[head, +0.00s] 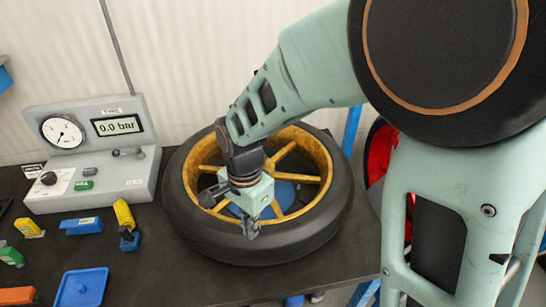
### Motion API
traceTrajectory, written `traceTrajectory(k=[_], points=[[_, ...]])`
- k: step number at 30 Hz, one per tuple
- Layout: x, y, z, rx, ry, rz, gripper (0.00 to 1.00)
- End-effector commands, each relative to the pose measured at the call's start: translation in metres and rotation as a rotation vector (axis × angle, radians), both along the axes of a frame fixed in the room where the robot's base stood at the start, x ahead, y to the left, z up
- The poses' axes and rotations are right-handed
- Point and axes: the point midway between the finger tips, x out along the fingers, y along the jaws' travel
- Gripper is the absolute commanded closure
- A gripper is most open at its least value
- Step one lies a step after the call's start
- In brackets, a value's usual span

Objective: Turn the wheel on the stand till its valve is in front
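The wheel has a black tyre (185,215) and a gold spoked rim (313,160). I cannot make out the valve; my gripper and wrist hide part of the rim.
A grey test panel (148,165) with a gauge and a display reading 0.0 bar stands at the back left. A red round thing (379,150) is behind at right.

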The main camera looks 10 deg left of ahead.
Motion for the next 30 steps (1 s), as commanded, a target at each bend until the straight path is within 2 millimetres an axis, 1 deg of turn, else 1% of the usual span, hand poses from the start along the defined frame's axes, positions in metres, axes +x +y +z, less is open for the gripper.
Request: traceTrajectory(k=[5,16,26,30], points=[[0.0,0.003,-0.001,-0.002,0.001,-0.001,1.0],[-0.001,0.025,-0.003,-0.001,0.0,0.001,1.0],[-0.001,0.025,-0.003,-0.004,0.003,-0.002,1.0],[-0.002,0.024,0.003,-0.005,0.003,-0.002,1.0]])
